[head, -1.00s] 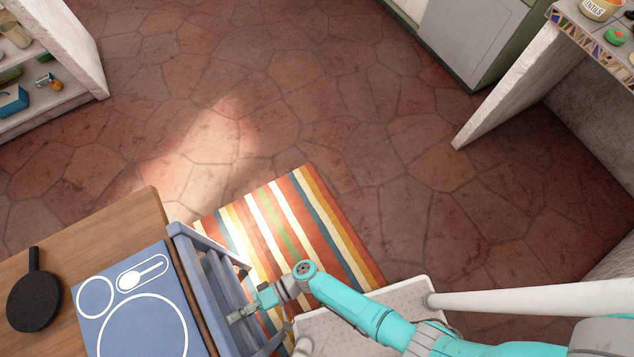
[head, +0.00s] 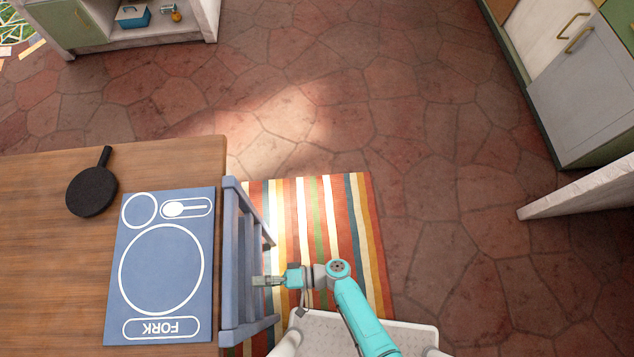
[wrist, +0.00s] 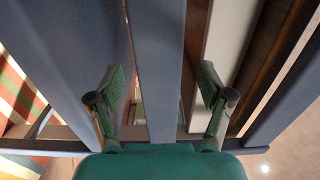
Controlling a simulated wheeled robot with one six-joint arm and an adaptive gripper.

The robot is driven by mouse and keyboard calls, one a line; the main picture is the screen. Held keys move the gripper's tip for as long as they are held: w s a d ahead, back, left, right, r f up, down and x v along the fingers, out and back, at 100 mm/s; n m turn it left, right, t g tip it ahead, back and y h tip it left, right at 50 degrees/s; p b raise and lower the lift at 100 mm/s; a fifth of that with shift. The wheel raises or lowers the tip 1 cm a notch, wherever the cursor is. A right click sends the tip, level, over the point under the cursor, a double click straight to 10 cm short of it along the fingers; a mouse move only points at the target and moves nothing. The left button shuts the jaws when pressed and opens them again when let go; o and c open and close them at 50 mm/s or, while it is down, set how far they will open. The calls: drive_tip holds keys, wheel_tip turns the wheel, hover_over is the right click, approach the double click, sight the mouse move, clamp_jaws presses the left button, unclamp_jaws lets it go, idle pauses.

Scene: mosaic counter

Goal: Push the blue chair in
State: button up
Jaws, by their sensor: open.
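The blue chair (head: 230,262) stands at the right edge of the wooden table, its slatted back upright beside the tabletop. My gripper (head: 262,281) is at the chair's back, on the side away from the table, in the head view. In the wrist view the two green fingers of my gripper (wrist: 162,100) are spread apart, with a blue slat (wrist: 157,60) of the chair back between them. The fingers stand apart from this slat on both sides. The seat is mostly hidden by the back and the table.
The wooden table (head: 50,240) holds a blue placemat (head: 205,240) marked FORK and a black pan (head: 92,190). A striped rug (head: 345,220) lies under the chair. Open tiled floor (head: 440,190) lies right of the rug. Cabinets (head: 590,110) stand at the upper right.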

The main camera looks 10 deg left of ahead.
drive_tip(key=v, duration=0.8)
drive_tip(key=s+d+f+m+t+h, duration=0.3)
drive_tip(key=s+d+f+t+h, duration=0.2)
drive_tip(key=s+d+f+h, duration=0.15)
drive_tip(key=d+r+m+t+h, duration=0.1)
drive_tip(key=d+r+t+h, duration=0.35)
drive_tip(key=d, duration=0.65)
drive_tip(key=d+r+t+h, duration=0.2)
drive_tip(key=d+r+t, duration=0.1)
drive_tip(key=r, duration=0.8)
drive_tip(key=d+r+t+h, duration=0.2)
drive_tip(key=d+r+t, duration=0.1)
drive_tip(key=r, duration=0.8)
drive_tip(key=d+r+n+t+h, duration=0.1)
drive_tip(key=d+r+t+h, duration=0.1)
drive_tip(key=r, duration=1)
drive_tip(key=d+t, duration=0.1)
drive_tip(key=d, duration=0.1)
drive_tip(key=shift+d+h, duration=0.3)
drive_tip(key=shift+d, duration=0.05)
drive_tip(key=shift+w+t, duration=0.1)
drive_tip(key=shift+t, duration=0.15)
